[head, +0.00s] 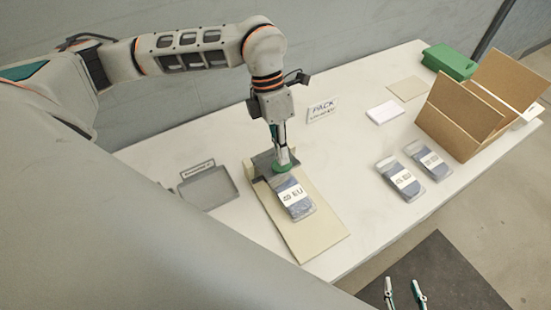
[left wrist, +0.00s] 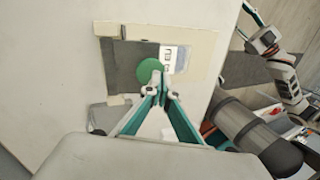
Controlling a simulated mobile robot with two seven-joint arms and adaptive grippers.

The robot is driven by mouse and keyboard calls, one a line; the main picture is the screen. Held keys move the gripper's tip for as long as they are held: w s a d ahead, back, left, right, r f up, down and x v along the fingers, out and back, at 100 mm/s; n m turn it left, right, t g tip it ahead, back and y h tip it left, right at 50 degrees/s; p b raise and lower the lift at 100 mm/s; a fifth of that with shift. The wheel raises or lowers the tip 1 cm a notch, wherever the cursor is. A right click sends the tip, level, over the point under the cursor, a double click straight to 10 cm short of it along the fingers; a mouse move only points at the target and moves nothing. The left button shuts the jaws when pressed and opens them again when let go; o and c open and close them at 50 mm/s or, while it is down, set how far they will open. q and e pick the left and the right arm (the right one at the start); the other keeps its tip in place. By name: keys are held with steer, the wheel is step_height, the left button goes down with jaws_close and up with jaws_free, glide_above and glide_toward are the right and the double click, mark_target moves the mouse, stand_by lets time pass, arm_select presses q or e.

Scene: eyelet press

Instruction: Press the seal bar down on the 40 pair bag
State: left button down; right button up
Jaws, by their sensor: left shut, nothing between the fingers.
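The bag (head: 296,200) is clear with dark contents and a white label that seems to read "40 EU". It lies on a beige board, its far end by the dark grey press (head: 263,160). A round green knob (head: 281,167) sits on the press; it also shows in the left wrist view (left wrist: 149,70). My left gripper (head: 283,160) is shut and empty, pointing down with its tips at the knob. I cannot tell whether they touch it. The seal bar is partly hidden by the gripper. My right gripper (head: 405,293) is open and empty, low in the head view.
A grey tray (head: 207,188) stands left of the board. Two more bags (head: 400,180) (head: 430,161) lie to the right, near an open cardboard box (head: 465,125). A "PACK" sign (head: 322,109), white cards (head: 385,112) and a green box (head: 449,62) are further back.

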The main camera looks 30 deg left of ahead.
mark_target(285, 168)
arm_select(q)
steer(key=shift+f, duration=0.1)
steer(key=shift+b+x, duration=0.8)
steer(key=shift+x, duration=0.7)
steer(key=shift+s+d+f, duration=0.1)
steer(key=shift+f, duration=0.15)
steer(key=shift+r, duration=0.1)
steer(key=shift+p+v, duration=2.05)
steer(key=shift+v, duration=1.55)
